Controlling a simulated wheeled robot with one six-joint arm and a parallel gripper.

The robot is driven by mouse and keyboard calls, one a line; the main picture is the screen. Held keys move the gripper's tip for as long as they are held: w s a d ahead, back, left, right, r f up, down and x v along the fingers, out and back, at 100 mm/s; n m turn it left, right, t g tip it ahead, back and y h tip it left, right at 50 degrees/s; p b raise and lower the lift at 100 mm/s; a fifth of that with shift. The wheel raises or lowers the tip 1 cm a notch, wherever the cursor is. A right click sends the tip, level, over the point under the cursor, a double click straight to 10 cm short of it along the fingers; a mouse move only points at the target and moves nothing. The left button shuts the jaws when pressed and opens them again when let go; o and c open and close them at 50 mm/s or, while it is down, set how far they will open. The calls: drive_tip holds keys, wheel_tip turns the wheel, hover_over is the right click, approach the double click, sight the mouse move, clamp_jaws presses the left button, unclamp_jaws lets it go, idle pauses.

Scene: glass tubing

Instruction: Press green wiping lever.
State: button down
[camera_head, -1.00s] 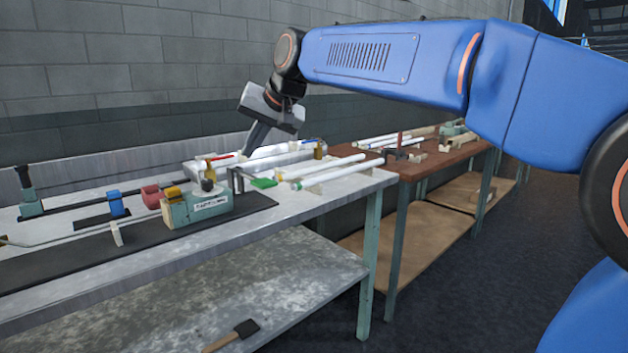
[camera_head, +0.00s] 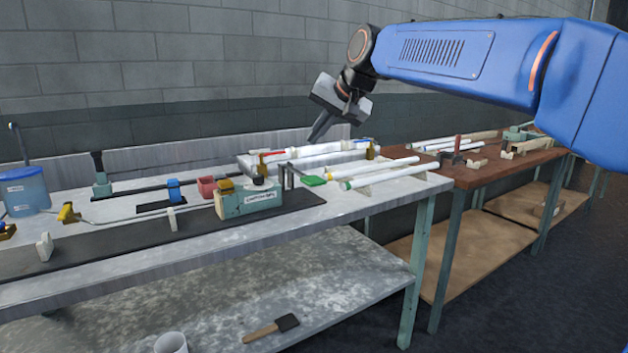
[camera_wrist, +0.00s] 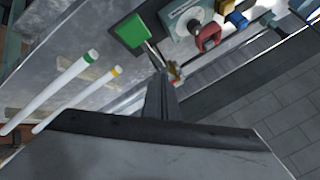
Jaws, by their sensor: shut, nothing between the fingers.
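The green lever (camera_head: 313,180) is a flat green paddle at the right end of the pale green labelled machine (camera_head: 250,199) on the grey metal bench. In the wrist view the green paddle (camera_wrist: 131,31) lies at the upper left, beyond my fingers. My gripper (camera_head: 316,138) is shut and empty, held in the air above the bench. In the head view it appears over the white tubes behind the lever, tilted down to the left. It also shows in the wrist view (camera_wrist: 160,80), apart from the lever.
White tubes with coloured ends (camera_head: 385,175) lie right of the lever. A rack with a white tube (camera_head: 310,152) stands behind. A blue container (camera_head: 27,190) is at the left. A brown wooden bench (camera_head: 470,175) adjoins at right. A brush (camera_head: 270,328) lies on the lower shelf.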

sight(316, 180)
drive_tip(key=shift+f, duration=3.8)
drive_tip(key=shift+f, duration=0.1)
drive_tip(key=shift+f, duration=0.3)
